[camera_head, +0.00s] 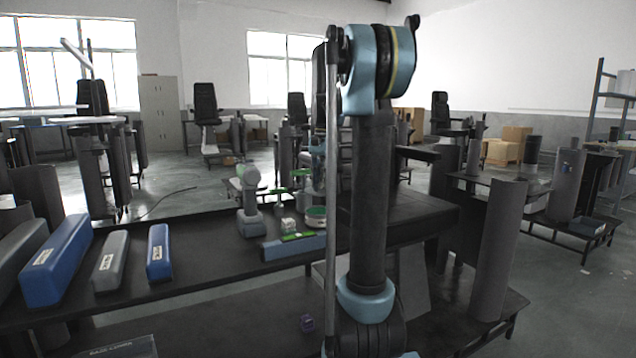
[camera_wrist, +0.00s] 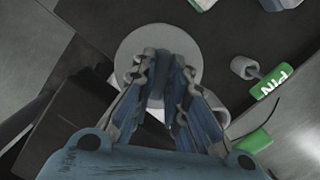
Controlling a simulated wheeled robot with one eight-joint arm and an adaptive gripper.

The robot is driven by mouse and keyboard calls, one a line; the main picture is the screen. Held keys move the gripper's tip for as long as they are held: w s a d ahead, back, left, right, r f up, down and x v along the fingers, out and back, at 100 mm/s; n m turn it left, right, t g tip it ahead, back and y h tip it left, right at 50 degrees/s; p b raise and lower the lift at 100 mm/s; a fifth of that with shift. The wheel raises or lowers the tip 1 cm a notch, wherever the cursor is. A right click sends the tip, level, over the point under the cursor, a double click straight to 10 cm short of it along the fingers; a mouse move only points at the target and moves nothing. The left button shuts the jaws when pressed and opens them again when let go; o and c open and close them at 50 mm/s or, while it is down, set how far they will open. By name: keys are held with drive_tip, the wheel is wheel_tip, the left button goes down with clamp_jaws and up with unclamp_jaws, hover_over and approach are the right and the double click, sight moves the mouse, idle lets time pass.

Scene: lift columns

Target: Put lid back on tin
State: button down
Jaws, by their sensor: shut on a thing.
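My gripper (camera_wrist: 164,76) is shut over the middle of a pale grey round disc, which I take to be the lid (camera_wrist: 150,37), in the wrist view. The fingers hide the part they grip. In the head view, a low round white and green container (camera_head: 316,222), likely the tin, sits on the dark table beside my arm. I cannot tell the gap between lid and tin.
A green sign (camera_wrist: 272,83) and a small grey cylinder (camera_wrist: 245,67) are right of the disc in the wrist view.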

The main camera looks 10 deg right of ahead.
sight(320, 190)
drive_tip(key=shift+f, duration=0.1)
drive_tip(key=shift+f, duration=3.05)
drive_tip(key=shift+s+a, duration=0.1)
drive_tip(key=shift+f, duration=0.2)
idle(0.4)
drive_tip(key=c, duration=1.5)
unclamp_jaws()
